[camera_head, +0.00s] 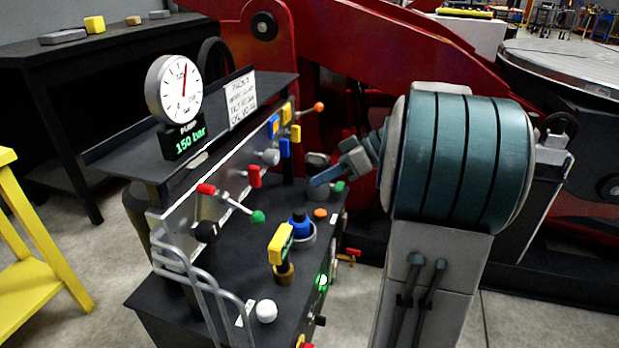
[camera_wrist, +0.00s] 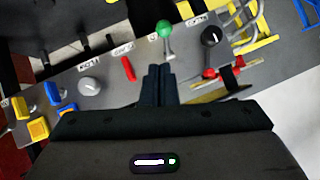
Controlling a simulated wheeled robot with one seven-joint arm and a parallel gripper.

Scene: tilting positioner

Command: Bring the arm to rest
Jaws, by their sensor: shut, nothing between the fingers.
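My gripper (camera_wrist: 158,70) shows in the wrist view with its two dark fingers shut together and nothing between them. The fingertips lie in front of the grey control panel (camera_wrist: 185,62), between a red handle (camera_wrist: 128,69) and a lever with a green ball (camera_wrist: 164,29). I cannot tell how far they are from the panel. In the head view my large teal and grey arm link (camera_head: 460,150) fills the right middle, beside the control console (camera_head: 240,285). The fingers cannot be made out clearly there.
A round gauge (camera_head: 180,90) stands on the console shelf above a 150 bar display (camera_head: 184,140). Levers, knobs and a grey rail (camera_head: 195,275) stick out of the console. A red machine frame (camera_head: 400,50) stands behind. A yellow stand (camera_head: 35,255) is at left; floor shows between.

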